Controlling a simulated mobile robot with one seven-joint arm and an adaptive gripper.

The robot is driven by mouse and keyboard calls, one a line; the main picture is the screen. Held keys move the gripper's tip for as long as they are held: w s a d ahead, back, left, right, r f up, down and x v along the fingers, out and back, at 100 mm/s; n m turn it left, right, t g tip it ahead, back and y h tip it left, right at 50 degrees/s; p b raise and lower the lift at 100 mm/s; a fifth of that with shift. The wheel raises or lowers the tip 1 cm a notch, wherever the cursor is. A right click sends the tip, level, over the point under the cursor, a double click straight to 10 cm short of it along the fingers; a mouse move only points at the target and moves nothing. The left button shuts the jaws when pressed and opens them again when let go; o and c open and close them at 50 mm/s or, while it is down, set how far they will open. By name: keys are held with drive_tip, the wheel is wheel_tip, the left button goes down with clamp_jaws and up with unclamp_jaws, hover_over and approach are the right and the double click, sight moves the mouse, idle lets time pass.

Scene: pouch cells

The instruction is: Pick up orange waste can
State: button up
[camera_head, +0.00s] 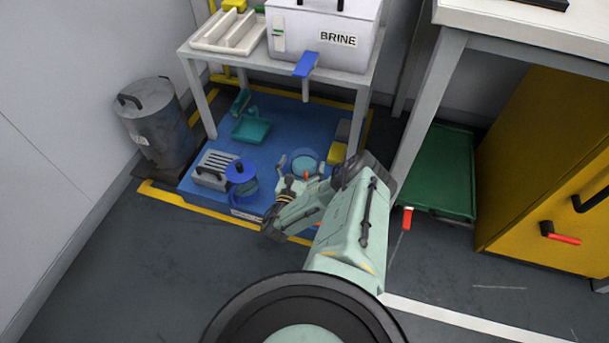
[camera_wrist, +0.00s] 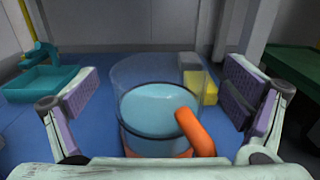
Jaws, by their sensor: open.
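A clear round can with an orange handle and orange lower part (camera_wrist: 158,104), apparently the orange waste can, stands on the blue mat. Pale blue contents show inside it. In the head view the can (camera_head: 305,165) is partly hidden by my gripper. My gripper (camera_wrist: 162,95) is open, with one purple-padded finger on each side of the can. Gaps show between the pads and the can's wall. The can's base is hidden behind the gripper body. My gripper (camera_head: 300,178) also shows small in the head view, low over the mat.
A metal bin (camera_head: 158,120) stands left.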

drive_tip(key=c, duration=2)
